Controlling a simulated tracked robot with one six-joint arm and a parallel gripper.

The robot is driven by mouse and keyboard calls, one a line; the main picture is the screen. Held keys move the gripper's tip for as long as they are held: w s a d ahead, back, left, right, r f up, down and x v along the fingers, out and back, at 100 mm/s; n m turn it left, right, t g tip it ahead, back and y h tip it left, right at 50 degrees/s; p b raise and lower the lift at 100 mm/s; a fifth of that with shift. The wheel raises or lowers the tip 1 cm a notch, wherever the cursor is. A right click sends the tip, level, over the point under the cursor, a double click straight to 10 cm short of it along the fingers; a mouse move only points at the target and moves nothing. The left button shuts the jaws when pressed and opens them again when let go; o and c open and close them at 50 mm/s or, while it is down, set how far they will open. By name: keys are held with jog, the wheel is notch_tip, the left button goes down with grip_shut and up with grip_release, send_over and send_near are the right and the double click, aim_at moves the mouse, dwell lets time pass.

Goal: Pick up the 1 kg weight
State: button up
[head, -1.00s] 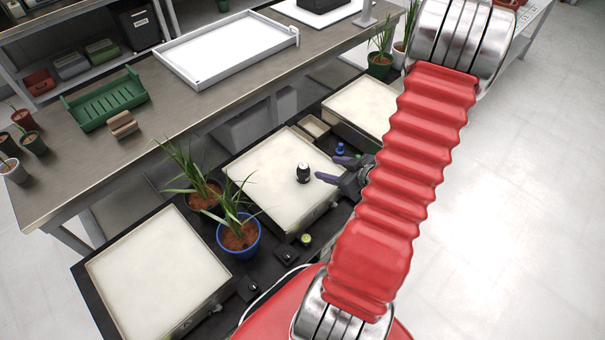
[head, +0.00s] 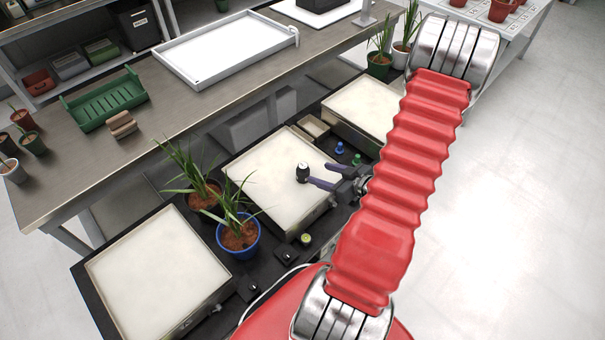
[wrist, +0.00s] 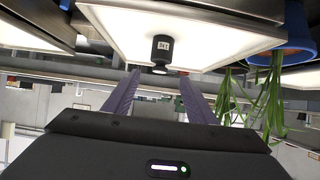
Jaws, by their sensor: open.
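The black weight (head: 302,173) with a pale label stands upright on the cream top of the middle scale (head: 275,200). In the wrist view the weight (wrist: 161,47) appears upside down, and its label is too small to read surely. My gripper (head: 320,174) is open just right of the weight, its purple fingers pointing left at it. In the wrist view the weight lies ahead of the gap between the fingertips (wrist: 159,72). One fingertip looks very close to the weight in the head view; I cannot tell whether they touch.
A blue pot (head: 239,251) and a darker pot (head: 204,199), both with leafy plants, stand left of the middle scale. Other cream-topped scales lie at front left (head: 150,275) and back right (head: 362,105). A blue piece (head: 339,148) and a green piece (head: 357,159) stand behind my gripper.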

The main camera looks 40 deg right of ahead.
aim_at(307, 168)
jog(key=shift+x, duration=2.65)
jog(key=shift+w, duration=0.1)
jog(key=shift+x, duration=2.55)
jog(key=shift+r, duration=0.1)
jog(key=shift+c, duration=0.2)
grip_shut()
